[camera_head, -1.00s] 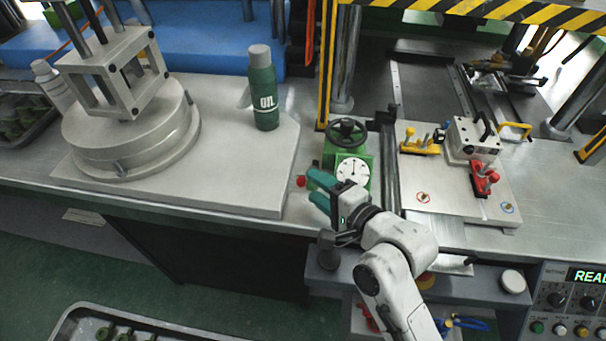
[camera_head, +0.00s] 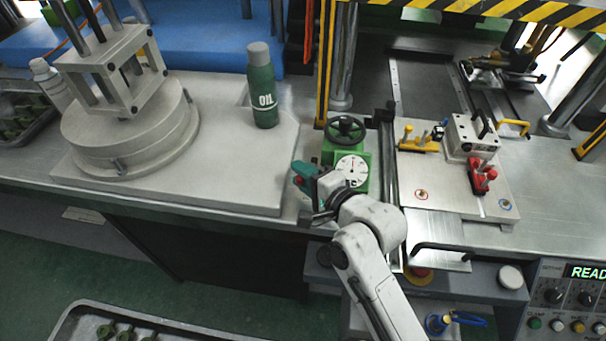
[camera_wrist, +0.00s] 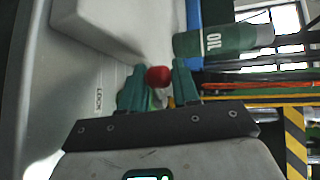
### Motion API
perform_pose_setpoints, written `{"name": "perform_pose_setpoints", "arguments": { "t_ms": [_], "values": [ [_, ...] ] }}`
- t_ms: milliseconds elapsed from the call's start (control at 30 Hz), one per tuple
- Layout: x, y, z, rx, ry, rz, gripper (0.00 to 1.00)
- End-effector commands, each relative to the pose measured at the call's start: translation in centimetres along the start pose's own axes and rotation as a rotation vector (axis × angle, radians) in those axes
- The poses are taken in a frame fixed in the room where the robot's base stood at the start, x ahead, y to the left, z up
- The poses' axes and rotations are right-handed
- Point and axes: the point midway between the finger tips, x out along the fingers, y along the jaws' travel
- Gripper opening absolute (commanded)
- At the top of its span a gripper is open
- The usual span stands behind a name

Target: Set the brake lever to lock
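The brake lever's red ball knob (camera_head: 298,181) is left of a green unit (camera_head: 346,156) with a black handwheel and a white dial. In the wrist view, the red knob (camera_wrist: 158,76) sits between the tips of my gripper's two teal fingers (camera_wrist: 159,82). In the head view my gripper (camera_head: 304,178) is at the knob, at the green unit's lower left. Any gap between fingers and knob is too small to judge. The lever's shaft is mostly hidden by the gripper. A LOCK label (camera_wrist: 98,100) lies on the grey surface left of the fingers in the wrist view.
A green oil bottle (camera_head: 263,88) stands behind and left of the gripper. A round metal fixture (camera_head: 130,125) is farther left. A yellow-black post (camera_head: 326,65) rises behind the green unit. A clamp plate (camera_head: 455,175) lies to the right.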

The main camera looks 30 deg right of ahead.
Motion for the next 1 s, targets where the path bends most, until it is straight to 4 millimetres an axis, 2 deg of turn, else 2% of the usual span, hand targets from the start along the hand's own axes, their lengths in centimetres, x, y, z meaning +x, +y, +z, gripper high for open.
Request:
{"name": "perform_pose_setpoints", "arguments": {
  "t_ms": [33, 267, 567, 1000],
  "values": [
    [-0.01, 0.03, 0.0, 0.0, 0.0, 0.001, 0.21],
    [-0.01, 0.05, -0.01, 0.0, 0.0, 0.001, 0.0],
    [-0.2, 0.2, -0.38, -0.01, -0.052, 0.016, 0.0],
    [-0.9, 0.52, -0.92, -0.069, -0.28, 0.034, 0.0]
  ]
}}
